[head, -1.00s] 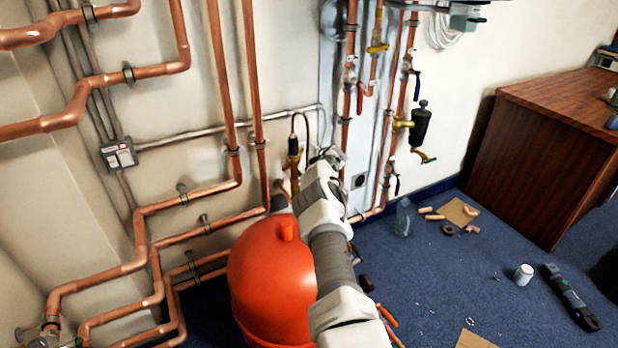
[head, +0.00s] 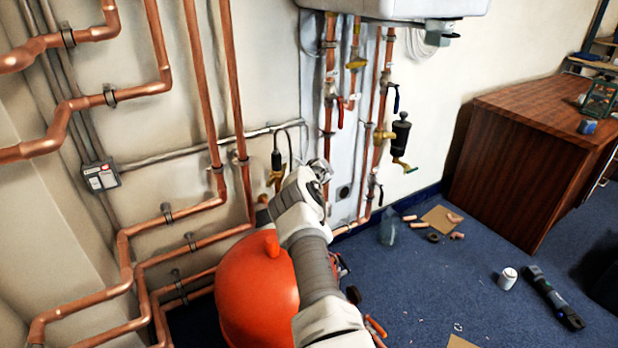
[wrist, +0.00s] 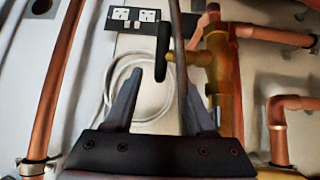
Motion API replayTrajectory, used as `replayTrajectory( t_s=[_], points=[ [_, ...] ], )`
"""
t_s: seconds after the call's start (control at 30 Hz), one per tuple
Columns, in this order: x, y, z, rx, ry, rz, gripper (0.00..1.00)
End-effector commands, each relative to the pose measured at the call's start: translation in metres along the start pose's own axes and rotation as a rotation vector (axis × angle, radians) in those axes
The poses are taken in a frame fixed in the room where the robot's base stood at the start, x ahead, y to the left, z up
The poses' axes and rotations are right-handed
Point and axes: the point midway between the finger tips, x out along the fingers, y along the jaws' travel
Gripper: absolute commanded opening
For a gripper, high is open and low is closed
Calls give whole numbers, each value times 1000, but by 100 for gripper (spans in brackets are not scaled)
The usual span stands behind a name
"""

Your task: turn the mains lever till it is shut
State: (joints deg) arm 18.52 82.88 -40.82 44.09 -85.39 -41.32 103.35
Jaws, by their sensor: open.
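In the wrist view, a black lever (wrist: 163,52) stands upright in the picture, joined by a short brass stem to a brass valve body (wrist: 217,75) on its right. My gripper (wrist: 164,78) is open, with the lever's lower end just beyond and between the fingertips; I see no clear contact. A thin dark upright strip passes close by the right finger. In the head view, my gripper (head: 320,172) is at the wall pipes, its fingers hard to make out. A black handle on a brass fitting (head: 277,160) shows to its left; I cannot tell if it is the same lever.
A red-orange tank (head: 255,290) stands beside and partly behind my arm. Copper pipes (head: 205,90) run along the wall, with a red lever (head: 340,110) and a blue lever (head: 396,97) right of my gripper. A wooden cabinet (head: 530,150) stands right; scraps and tools lie on the blue floor.

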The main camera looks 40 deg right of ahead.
Motion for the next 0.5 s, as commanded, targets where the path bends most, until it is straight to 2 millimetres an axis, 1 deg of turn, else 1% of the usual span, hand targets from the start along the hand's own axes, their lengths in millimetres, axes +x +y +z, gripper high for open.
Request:
replayTrajectory(
  t_s=[0.03, 0.27, 0.47, 0.5],
  points=[
    [-8, -1, -3, 3, -1, 0, 55],
    [-38, -1, -3, 3, 0, -1, 55],
    [-68, -1, -2, 4, 0, 0, 55],
    [-76, 0, -3, 4, 1, 0, 55]
  ],
)
